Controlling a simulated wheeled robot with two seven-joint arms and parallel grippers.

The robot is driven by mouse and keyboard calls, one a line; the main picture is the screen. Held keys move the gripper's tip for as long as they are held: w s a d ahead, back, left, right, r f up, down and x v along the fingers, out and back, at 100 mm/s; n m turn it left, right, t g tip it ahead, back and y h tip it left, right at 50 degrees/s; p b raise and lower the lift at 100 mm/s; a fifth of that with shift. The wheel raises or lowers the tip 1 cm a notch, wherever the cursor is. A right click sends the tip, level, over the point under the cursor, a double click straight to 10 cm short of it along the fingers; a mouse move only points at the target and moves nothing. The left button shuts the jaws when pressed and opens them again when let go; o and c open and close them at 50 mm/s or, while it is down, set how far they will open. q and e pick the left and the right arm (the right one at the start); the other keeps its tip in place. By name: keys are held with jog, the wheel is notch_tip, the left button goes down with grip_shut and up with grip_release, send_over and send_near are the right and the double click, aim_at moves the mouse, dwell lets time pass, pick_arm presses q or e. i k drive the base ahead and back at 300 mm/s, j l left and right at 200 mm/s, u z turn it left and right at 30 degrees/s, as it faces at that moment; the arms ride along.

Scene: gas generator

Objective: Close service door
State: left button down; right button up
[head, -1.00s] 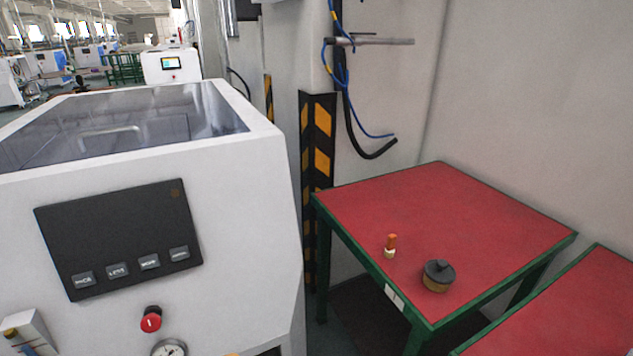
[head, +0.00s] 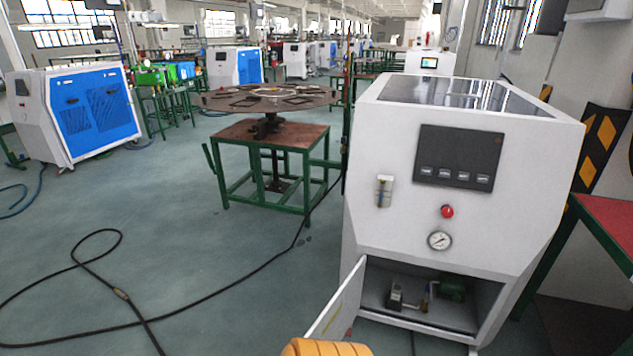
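The white gas generator (head: 400,170) stands right of centre in the head view. Its service door (head: 337,302) is open, swung out to the left at the bottom of the front. The open compartment (head: 455,294) shows a green motor-like part and small metal fittings inside. The door's lower end runs out of the frame's bottom edge and is partly hidden by an orange ribbed shape, which may be part of my own arm. No gripper fingers show in the view.
A red-topped table (head: 610,215) stands close to the generator's right side. A green-framed table (head: 270,135) with a round plate stands behind left. A black cable (head: 245,272) crosses the floor at left. The floor left of the door is otherwise clear.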

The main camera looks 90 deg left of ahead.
aim_at(334, 322)
jog(key=k+j+u, duration=0.4)
jog(key=k+j, duration=0.7)
jog(key=j+u, duration=0.15)
jog(key=j, duration=0.55)
jog(key=i+j+u, duration=0.2)
jog(key=j, duration=0.55)
jog(key=k+j+z, duration=0.35)
jog(key=k+j, duration=0.2)
jog(key=j, duration=0.1)
